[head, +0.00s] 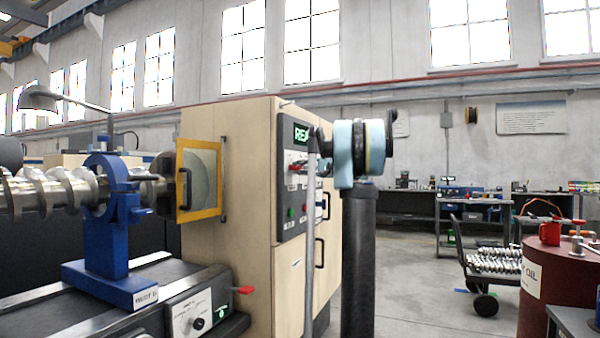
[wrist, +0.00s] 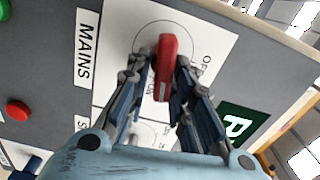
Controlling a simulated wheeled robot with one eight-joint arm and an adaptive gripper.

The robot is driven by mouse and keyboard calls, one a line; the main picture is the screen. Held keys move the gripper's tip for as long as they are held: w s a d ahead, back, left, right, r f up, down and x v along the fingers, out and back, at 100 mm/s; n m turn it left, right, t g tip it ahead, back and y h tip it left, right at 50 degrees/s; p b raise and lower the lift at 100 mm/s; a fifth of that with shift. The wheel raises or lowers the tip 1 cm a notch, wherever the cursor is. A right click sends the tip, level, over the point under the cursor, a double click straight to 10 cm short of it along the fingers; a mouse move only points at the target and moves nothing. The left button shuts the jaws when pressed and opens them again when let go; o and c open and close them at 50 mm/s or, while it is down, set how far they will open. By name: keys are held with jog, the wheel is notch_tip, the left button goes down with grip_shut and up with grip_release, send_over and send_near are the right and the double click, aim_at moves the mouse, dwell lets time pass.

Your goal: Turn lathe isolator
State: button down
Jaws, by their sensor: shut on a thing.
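The lathe isolator is a red bar handle (wrist: 168,68) on a white plate beside a MAINS label (wrist: 87,48), in the wrist view. The handle lies nearly upright in the picture, across a thin printed circle. Its lower end is near the ON mark; the OFF mark is to its right. My gripper (wrist: 166,72) has a finger on each side of the handle and is shut on it. In the head view the control panel (head: 291,195) is on the beige cabinet (head: 245,190), and my arm hides part of it and the gripper.
A green lit display (head: 301,133) is on the panel. A yellow-framed guard (head: 200,180) and the blue lathe rest (head: 108,225) stand at left. A red button (wrist: 17,111) is near the handle's plate. A barrel (head: 560,270) and a trolley (head: 492,262) stand at right.

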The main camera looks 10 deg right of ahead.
jog(key=shift+d+f, duration=0.1)
jog(key=shift+f, duration=0.05)
dwell(0.7)
jog(key=c, duration=1.6)
grip_release()
jog(key=shift+s+d, duration=0.15)
jog(key=shift+d, duration=0.05)
jog(key=v, duration=1.1)
jog(key=shift+d, duration=0.25)
jog(key=shift+s, duration=0.1)
